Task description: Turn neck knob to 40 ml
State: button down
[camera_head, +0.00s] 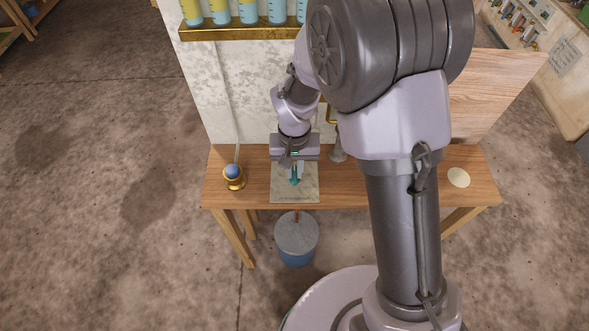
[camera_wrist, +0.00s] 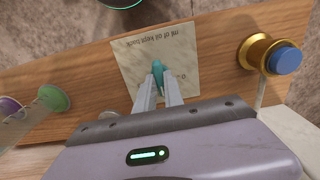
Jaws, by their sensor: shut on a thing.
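A small teal knob (camera_head: 295,181) stands on a pale plate (camera_head: 285,196) set on the wooden bench. In the wrist view the knob (camera_wrist: 158,72) sits between the two fingertips of my gripper (camera_wrist: 160,88). My gripper (camera_head: 294,172) points down at the plate and is shut on the knob. The plate (camera_wrist: 135,55) carries upside-down lettering about ml of oil and a 0 mark near its edge. The rest of the scale is hidden or too small to read, so I cannot tell the knob's setting.
A blue button in a brass ring (camera_head: 234,176) is left of the plate. A blue-sided container (camera_head: 297,250) stands below the bench front. A pale disc (camera_head: 459,177) lies on the bench's right. A green piece (camera_wrist: 52,98) and a purple piece (camera_wrist: 10,104) show in the wrist view.

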aim_at(294, 173)
jog(key=shift+m, duration=0.9)
jog(key=c, duration=1.5)
grip_release()
jog(key=shift+o, duration=0.2)
notch_tip(294, 173, up, 18)
jog(key=p, duration=0.6)
jog(key=shift+f+p, duration=0.25)
jog(key=shift+p, duration=0.05)
